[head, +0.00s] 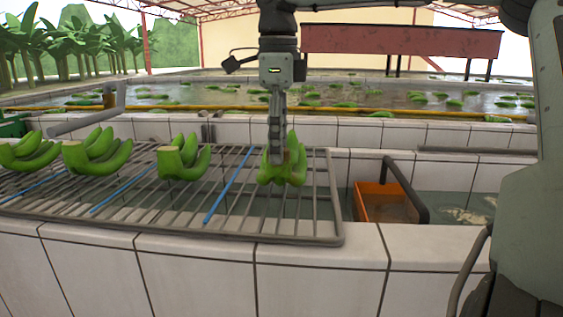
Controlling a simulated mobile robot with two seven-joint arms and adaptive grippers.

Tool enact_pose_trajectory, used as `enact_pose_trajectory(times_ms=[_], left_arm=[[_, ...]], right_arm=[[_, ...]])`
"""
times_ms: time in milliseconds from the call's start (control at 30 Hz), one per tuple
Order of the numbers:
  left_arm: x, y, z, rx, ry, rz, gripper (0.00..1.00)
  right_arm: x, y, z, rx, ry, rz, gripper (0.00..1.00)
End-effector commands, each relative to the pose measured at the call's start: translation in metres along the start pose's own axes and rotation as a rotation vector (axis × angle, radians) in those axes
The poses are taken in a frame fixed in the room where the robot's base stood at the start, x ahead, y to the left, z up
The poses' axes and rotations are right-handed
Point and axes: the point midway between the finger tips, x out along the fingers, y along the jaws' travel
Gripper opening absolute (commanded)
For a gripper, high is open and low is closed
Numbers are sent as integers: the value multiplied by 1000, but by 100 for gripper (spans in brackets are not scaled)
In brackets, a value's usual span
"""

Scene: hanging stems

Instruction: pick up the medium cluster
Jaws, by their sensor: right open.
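Green banana clusters lie in a row on a wire rack (320,205), with blue strips between them. One cluster (297,172) is at the right end, one (196,162) is left of it, and a wider one (98,155) is further left. Another (28,152) is at the far left edge. Which one counts as medium I cannot tell for certain. My right gripper (275,158) points straight down at the right-end cluster, its open fingers seen edge-on and overlapping the crown. Contact cannot be made out. My left gripper is not in view.
A blue strip (228,186) lies left of the right-end cluster. An orange bin (382,203) stands in the water right of the rack. A tiled wall (190,262) runs along the front. Water tanks with floating bananas (335,95) lie behind.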

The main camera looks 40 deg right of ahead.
Motion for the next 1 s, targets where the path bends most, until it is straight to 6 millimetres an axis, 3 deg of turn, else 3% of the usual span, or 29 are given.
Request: enact_pose_trajectory(times_ms=[200,600,1000], left_arm=[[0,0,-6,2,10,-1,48],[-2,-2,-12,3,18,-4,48],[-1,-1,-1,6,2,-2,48]], right_arm=[[1,0,0,0,0,0,49],[1,0,0,0,0,0,0],[-2,0,1,0,-3,-5,0]])
